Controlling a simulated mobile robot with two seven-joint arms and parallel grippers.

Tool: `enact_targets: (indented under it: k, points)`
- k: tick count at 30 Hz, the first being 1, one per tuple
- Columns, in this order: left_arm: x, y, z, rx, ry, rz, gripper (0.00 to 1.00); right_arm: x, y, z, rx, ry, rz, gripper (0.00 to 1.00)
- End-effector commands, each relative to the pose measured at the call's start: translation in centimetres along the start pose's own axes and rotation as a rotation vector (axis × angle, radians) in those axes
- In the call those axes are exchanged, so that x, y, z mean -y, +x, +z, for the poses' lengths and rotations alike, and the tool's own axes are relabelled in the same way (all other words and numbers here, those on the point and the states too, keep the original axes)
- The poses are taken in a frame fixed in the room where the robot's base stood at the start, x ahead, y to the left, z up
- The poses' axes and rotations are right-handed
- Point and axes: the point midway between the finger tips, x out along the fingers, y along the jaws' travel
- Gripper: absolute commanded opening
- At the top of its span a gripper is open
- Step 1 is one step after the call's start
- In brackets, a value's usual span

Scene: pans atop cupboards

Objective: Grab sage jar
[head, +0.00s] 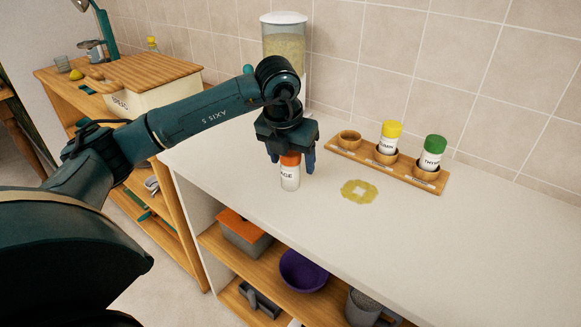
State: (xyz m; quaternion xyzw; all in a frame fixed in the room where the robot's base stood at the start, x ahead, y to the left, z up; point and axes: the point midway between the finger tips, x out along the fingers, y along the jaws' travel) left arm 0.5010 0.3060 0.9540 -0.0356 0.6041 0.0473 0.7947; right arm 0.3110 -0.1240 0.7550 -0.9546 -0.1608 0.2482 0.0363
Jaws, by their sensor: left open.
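The sage jar (290,178) stands upright on the white counter. It has an orange lid and a white label reading "AGE", with its first letter hidden. My left gripper (290,163) is directly above it, pointing down, with its open fingers on either side of the lid. Whether the fingers touch the lid I cannot tell. My right gripper is not in view.
A wooden spice rack (410,179) holds a yellow-lidded jar (388,138) and a green-lidded thyme jar (430,152); its left cup (349,140) looks empty. A yellowish ring-shaped patch (359,191) lies right of the sage jar. A tall clear canister (284,45) stands behind.

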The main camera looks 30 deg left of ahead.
Motion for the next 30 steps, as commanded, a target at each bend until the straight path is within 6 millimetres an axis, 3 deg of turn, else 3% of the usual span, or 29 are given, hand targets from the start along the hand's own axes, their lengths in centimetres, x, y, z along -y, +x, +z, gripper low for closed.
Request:
enact_targets:
  k: [6, 24, 30]
  points:
    - [0.02, 0.05, 0.01, 0.000, 0.000, -0.001, 0.63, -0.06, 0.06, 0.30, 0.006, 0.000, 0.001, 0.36]
    - [0.01, 0.00, 0.01, 0.000, 0.000, -0.001, 0.15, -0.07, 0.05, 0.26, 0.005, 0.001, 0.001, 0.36]
    - [0.00, -0.07, 0.05, 0.001, 0.000, -0.001, 0.15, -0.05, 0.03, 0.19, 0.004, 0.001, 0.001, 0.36]
